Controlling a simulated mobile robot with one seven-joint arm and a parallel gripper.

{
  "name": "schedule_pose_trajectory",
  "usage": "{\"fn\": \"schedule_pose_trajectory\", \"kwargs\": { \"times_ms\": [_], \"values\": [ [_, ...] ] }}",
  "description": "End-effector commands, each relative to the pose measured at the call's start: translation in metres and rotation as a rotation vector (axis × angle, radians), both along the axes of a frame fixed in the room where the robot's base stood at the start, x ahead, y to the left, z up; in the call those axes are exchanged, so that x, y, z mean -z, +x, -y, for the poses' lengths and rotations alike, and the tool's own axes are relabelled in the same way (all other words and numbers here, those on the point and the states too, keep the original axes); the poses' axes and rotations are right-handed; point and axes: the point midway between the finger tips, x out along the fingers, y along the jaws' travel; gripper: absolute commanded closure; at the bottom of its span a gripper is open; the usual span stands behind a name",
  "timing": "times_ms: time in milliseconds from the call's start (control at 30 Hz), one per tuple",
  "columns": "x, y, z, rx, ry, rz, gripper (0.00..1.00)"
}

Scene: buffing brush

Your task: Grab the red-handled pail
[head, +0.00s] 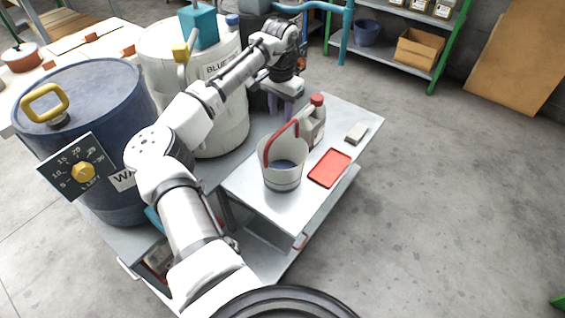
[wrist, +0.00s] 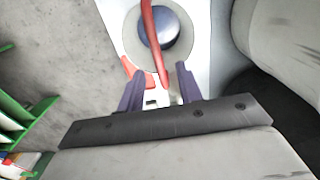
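The pail (head: 281,182) is a pale bucket with an upright red handle (head: 275,140). It stands on the grey metal cart top (head: 245,187), with dark blue inside. In the wrist view the pail (wrist: 184,50) is at the top, and its red handle (wrist: 150,35) runs down towards the fingers. My gripper (head: 284,108) is behind the pail in the head view, above the cart's far end, apart from the handle. In the wrist view the two purple fingers of my gripper (wrist: 158,88) are spread. Nothing is clearly held between them.
A jug with a red cap (head: 317,122) stands close by the pail. A red tray (head: 330,168) and a small grey block (head: 357,132) lie to the right. A large white drum (head: 225,125) and a blue drum (head: 75,90) stand left. Floor at right is clear.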

Motion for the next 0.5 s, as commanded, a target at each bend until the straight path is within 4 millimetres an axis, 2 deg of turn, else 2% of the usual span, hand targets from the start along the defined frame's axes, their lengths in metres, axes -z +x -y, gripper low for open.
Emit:
{"fn": "schedule_pose_trajectory", "kwargs": {
  "times_ms": [100,333,500],
  "values": [
    [0.016,0.000,0.000,0.001,0.000,0.000,0.64],
    [0.031,0.000,0.002,0.002,0.002,0.001,0.64],
    [0.056,-0.002,0.004,0.002,0.001,0.001,0.64]
  ]
}}
